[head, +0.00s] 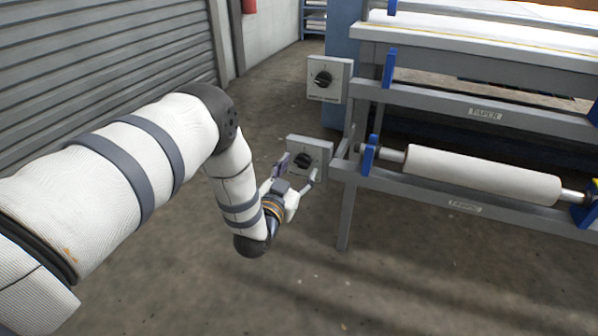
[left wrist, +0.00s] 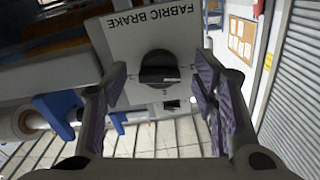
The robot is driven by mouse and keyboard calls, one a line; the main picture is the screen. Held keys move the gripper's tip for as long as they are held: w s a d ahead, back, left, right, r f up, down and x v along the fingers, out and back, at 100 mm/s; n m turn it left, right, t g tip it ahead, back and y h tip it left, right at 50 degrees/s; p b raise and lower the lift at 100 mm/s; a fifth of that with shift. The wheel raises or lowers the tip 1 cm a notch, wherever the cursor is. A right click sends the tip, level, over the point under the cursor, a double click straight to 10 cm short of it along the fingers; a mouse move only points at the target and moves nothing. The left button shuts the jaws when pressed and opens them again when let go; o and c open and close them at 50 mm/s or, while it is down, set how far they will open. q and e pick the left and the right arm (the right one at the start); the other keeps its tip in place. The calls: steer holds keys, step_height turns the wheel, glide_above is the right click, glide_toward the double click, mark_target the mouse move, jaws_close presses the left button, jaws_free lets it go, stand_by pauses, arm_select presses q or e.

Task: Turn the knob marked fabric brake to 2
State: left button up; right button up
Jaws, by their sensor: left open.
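The fabric brake knob (head: 303,160) is black and sits on a light grey plate (head: 324,153) at the left end of the lower roller frame. In the left wrist view the same knob (left wrist: 160,68) shows under upside-down lettering that reads FABRIC BRAKE. My left gripper (head: 296,169) is open in front of the plate. In the left wrist view its fingers (left wrist: 160,85) stand apart, one on each side of the knob, with gaps visible; I cannot tell how near their tips are to the plate. The dial numbers and the knob's setting are not legible. My right gripper is not in view.
A second black knob (head: 322,79) sits on a similar plate above. The rack holds a white roller (head: 480,174) on blue brackets, with a rail labelled PAPER (head: 485,113) above it. A grey shutter (head: 90,60) is at the left. The floor before the rack is clear.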

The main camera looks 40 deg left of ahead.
arm_select(q)
steer(key=shift+w+a, duration=0.1)
steer(key=shift+w, duration=0.3)
steer(key=c, duration=1.2)
